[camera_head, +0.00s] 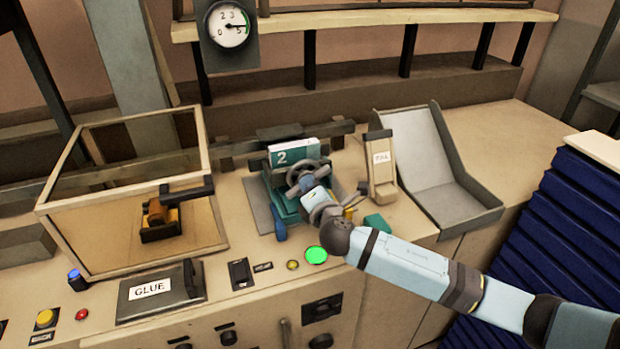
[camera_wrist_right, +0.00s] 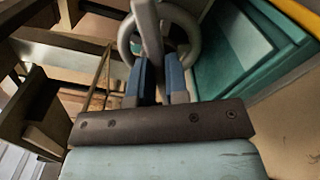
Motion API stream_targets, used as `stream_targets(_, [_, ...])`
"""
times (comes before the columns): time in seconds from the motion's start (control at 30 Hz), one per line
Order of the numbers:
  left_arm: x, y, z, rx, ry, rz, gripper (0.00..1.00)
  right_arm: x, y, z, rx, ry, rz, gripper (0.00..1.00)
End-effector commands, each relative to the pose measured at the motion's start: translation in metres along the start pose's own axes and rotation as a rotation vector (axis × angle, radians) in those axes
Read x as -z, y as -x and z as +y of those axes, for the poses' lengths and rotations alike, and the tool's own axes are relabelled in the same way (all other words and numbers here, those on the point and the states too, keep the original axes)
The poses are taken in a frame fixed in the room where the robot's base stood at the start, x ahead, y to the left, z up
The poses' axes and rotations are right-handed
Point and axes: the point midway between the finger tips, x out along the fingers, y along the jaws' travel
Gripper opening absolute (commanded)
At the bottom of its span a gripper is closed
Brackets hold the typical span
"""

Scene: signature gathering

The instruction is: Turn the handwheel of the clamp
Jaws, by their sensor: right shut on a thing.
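The clamp (camera_head: 282,211) is a teal press on the bench, with a block marked "2" (camera_head: 293,155) at its back. Its grey handwheel (camera_head: 302,173) sits on top, in front of the block. The handwheel also shows as a grey ring with a thick bar at the top of the right wrist view (camera_wrist_right: 186,22). My right gripper (camera_head: 312,187) reaches in from the lower right and is at the handwheel. In the right wrist view its blue fingers (camera_wrist_right: 159,75) are shut on the wheel's grey bar. The exact contact is partly hidden in the head view. My left gripper is not in view.
A glass-sided box (camera_head: 132,270) stands left of the clamp. A tilted lever block (camera_head: 381,172) and a grey chute (camera_head: 440,168) stand to the right. A lit green button (camera_head: 316,255) lies just in front, below my right wrist. A dial gauge (camera_head: 229,27) hangs behind.

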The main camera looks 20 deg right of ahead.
Motion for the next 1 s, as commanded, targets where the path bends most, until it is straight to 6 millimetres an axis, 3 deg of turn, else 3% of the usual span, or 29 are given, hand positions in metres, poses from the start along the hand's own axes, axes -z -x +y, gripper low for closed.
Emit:
stream_targets(0.4, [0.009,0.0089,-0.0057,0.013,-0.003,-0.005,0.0,0.0004,0.0003,-0.0006,0.001,0.18,0.002,0.0])
stream_targets(0.93, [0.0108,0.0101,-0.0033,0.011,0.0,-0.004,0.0,0.0008,0.0003,-0.0021,0.002,0.204,0.001,0.0])
stream_targets(0.97, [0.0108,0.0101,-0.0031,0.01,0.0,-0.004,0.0,0.0009,0.0004,-0.0021,0.002,0.204,0.001,0.2])
stream_targets(1.0, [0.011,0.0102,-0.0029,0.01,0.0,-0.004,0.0,0.0008,0.0003,-0.0021,0.002,0.204,0.001,0.29])
